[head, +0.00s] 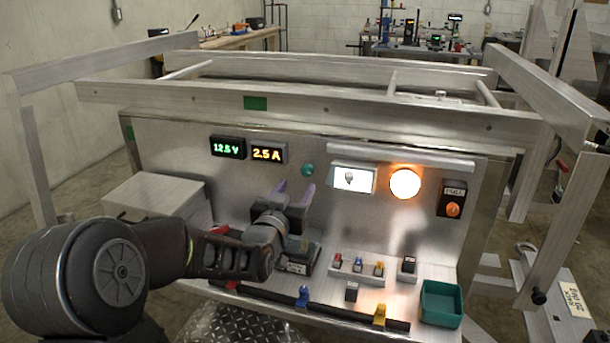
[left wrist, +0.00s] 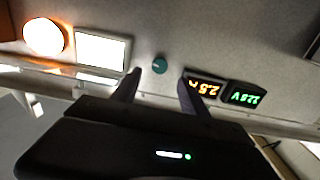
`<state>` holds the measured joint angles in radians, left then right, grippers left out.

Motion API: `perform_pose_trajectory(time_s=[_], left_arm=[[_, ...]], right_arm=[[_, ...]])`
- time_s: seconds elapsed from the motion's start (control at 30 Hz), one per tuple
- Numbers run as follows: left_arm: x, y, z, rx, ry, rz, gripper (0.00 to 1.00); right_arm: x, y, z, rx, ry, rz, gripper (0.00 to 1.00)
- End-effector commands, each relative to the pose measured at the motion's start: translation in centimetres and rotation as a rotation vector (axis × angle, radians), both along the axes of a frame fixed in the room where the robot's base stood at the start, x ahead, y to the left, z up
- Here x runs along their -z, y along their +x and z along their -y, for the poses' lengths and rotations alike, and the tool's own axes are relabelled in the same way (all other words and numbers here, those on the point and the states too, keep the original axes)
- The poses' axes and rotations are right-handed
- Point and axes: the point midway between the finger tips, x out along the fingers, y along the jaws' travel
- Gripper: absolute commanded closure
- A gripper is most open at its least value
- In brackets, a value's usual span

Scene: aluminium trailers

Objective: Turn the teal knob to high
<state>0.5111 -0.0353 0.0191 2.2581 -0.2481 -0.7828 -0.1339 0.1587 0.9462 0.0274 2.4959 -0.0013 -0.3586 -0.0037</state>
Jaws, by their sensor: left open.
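The teal knob (head: 308,169) is a small round knob on the upright metal panel, between the amber 2.5 A display and the white lit screen. In the left wrist view the knob (left wrist: 159,65) sits just beyond and between the fingertips. My left gripper (head: 294,188) is open, with its two purple-grey fingers pointing at the panel, a little below the knob in the head view. In the left wrist view the open left gripper (left wrist: 160,78) has nothing between its fingers, and the knob appears apart from them. The knob's pointer setting is too small to tell. My right gripper does not show.
The lit screen (head: 353,178), glowing round lamp (head: 405,183) and orange switch (head: 453,208) are right. Small switches (head: 358,265) and a green bin (head: 440,303) stand on the shelf below.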

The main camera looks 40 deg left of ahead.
Motion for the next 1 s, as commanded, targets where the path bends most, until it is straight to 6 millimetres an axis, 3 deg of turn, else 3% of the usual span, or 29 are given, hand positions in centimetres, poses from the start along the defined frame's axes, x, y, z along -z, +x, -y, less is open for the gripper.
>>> perform_pose_trajectory(time_s=[0.53,0.9,1.0], left_arm=[[0.0,6.5,-2.2,0.001,0.0,-0.001,0.48],[0.0,7.2,-2.5,0.0,0.0,0.0,0.48],[0.0,7.2,-2.5,0.0,0.0,0.0,0.55]], right_arm=[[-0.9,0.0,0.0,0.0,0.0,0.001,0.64],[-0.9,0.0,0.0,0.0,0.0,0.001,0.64],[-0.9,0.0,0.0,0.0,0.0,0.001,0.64]])
